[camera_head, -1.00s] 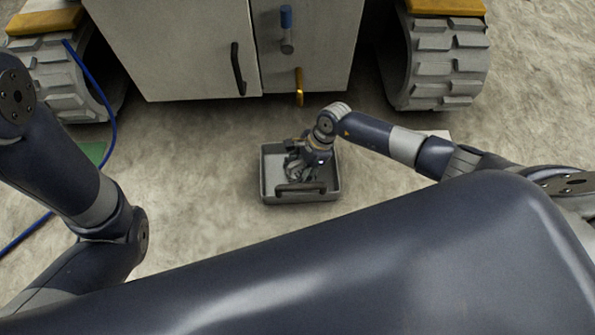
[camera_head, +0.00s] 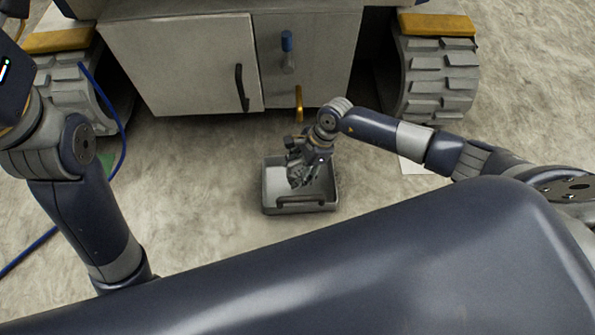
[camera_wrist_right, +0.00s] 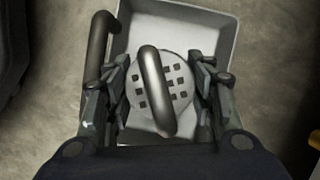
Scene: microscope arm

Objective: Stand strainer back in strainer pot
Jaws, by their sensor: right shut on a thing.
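A pale round strainer (camera_wrist_right: 181,88) with square holes and a grey arched handle (camera_wrist_right: 155,90) is between the fingers of my right gripper (camera_wrist_right: 160,92) in the right wrist view. The gripper is shut on it, over a grey open rectangular bin (camera_wrist_right: 222,28) with a dark bar handle (camera_wrist_right: 98,55). In the head view my right gripper (camera_head: 305,178) is over the bin (camera_head: 268,190); the strainer is too small to make out there. No separate strainer pot can be told apart. My left arm shows at the left, but its gripper is not in view.
Behind the bin stands a grey cabinet (camera_head: 190,65) between tracked wheels (camera_head: 436,85). It bears a blue-topped handle (camera_head: 287,42) and a yellow lever (camera_head: 299,103). A blue hose (camera_head: 115,120) runs along the left. Bare floor lies on both sides of the bin.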

